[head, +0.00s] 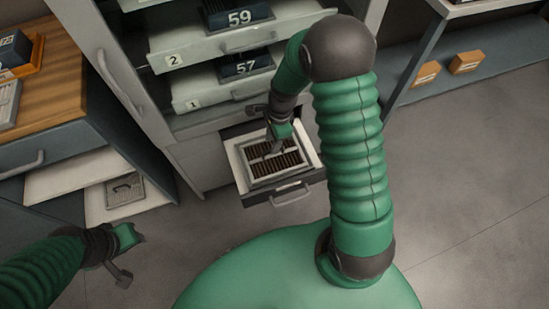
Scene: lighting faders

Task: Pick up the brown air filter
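The brown air filter (264,170), brown slats in a pale grey frame, lies in an open low drawer (245,183) at the middle of the head view. My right gripper (273,149) reaches down over the filter's middle and upper part. Its fingertips are small and partly hidden, so I cannot tell whether they touch or grip the filter. My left gripper (131,257) is at the lower left, away from the filter, with its fingers apart and empty.
Above the drawer are pulled-out trays numbered 1 (222,91) and 2 (221,43) with dark boxes on them. A wooden-topped cabinet (55,70) stands left, with a grey filter-like panel (124,191) below. A shelf (500,68) with orange boxes is at right. Floor is clear at right.

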